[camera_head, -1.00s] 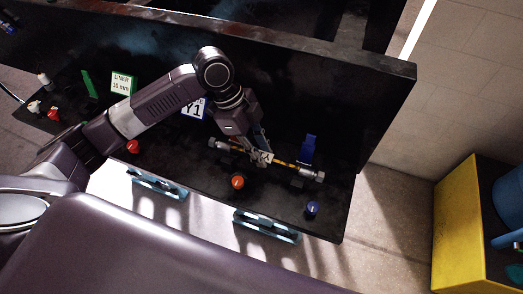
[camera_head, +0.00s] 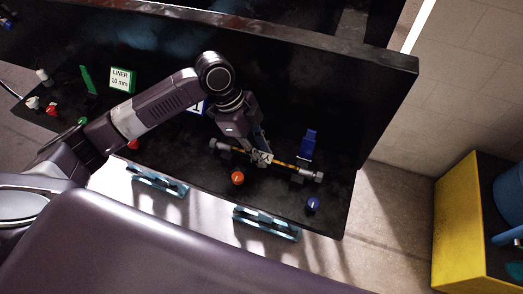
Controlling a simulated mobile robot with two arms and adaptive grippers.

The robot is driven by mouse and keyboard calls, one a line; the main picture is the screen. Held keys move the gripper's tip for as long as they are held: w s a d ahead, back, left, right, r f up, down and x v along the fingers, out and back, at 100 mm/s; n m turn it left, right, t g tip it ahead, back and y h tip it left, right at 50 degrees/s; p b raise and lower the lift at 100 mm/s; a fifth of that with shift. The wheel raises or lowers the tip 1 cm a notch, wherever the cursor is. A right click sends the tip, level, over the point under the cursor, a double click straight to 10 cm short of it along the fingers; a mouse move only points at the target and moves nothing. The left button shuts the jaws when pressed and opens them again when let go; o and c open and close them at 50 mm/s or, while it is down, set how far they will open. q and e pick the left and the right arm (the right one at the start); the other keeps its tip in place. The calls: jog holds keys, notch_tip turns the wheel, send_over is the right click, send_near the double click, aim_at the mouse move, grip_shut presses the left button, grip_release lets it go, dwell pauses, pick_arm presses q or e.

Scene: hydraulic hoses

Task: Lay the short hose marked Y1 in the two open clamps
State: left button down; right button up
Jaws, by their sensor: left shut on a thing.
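A short hose (camera_head: 285,163) with a yellow-orange middle and metal end fittings lies slantwise low over the right part of the black shelf. My left gripper (camera_head: 261,157) is shut on its middle, with the arm coming down from above. A blue clamp lever (camera_head: 308,144) stands upright and open beside the hose's right part. I cannot tell whether the hose rests in that clamp or just above it. A second clamp near the hose's left part is hidden or too dark to make out. The Y1 sign (camera_head: 198,107) is mostly covered by my arm. My right gripper is not in view.
An orange-red knob (camera_head: 237,178) and a blue knob (camera_head: 313,203) stand in front of the hose. A LINER 10 mm sign (camera_head: 122,79) and a green lever (camera_head: 88,79) are at the left. A yellow-sided box (camera_head: 460,222) stands on the floor at the right.

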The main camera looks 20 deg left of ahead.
pick_arm(q)
jog(key=shift+f, duration=0.35)
jog(key=c, duration=1.6)
grip_release()
jog(key=shift+r, duration=0.1)
jog(key=v, duration=1.2)
